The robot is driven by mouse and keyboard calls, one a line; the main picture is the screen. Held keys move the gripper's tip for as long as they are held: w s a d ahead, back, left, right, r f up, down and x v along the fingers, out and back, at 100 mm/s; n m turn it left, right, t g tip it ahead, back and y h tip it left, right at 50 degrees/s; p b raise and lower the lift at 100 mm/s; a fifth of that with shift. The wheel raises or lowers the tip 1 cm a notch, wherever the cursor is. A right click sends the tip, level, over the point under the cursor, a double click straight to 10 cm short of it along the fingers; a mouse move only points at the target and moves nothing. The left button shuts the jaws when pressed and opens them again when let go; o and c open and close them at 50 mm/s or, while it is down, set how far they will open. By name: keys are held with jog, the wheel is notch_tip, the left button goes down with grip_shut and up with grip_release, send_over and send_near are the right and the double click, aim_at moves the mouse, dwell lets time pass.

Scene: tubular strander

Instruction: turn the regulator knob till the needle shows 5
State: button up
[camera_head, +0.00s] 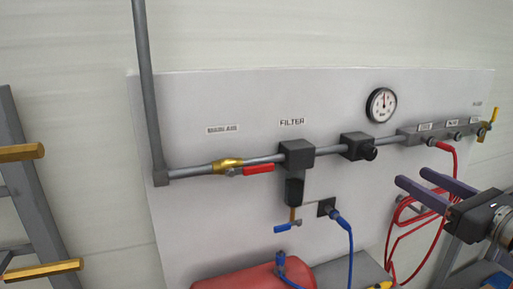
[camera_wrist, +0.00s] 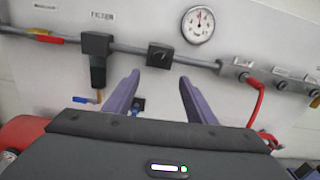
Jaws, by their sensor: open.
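The regulator is a dark block (camera_head: 355,146) on the grey pipe, with a round black knob (camera_head: 370,153) on its front. In the wrist view the knob (camera_wrist: 158,57) shows on the block, beyond and between my fingertips. The round white gauge (camera_head: 382,105) is above and right of the regulator.
A filter (camera_head: 297,154) hangs left of the regulator, and a red-handled valve (camera_head: 257,169) is further left. A manifold (camera_head: 440,133) with a red hose is at the right. A blue hose (camera_head: 350,250) and red tank (camera_head: 255,278) are below. A ladder-like frame (camera_head: 30,190) stands far left.

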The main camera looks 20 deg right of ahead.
aim_at(372, 155)
jog(key=shift+w, duration=0.15)
jog(key=shift+w+a, duration=0.2)
jog(key=shift+w, duration=6.55)
jog(key=c, duration=1)
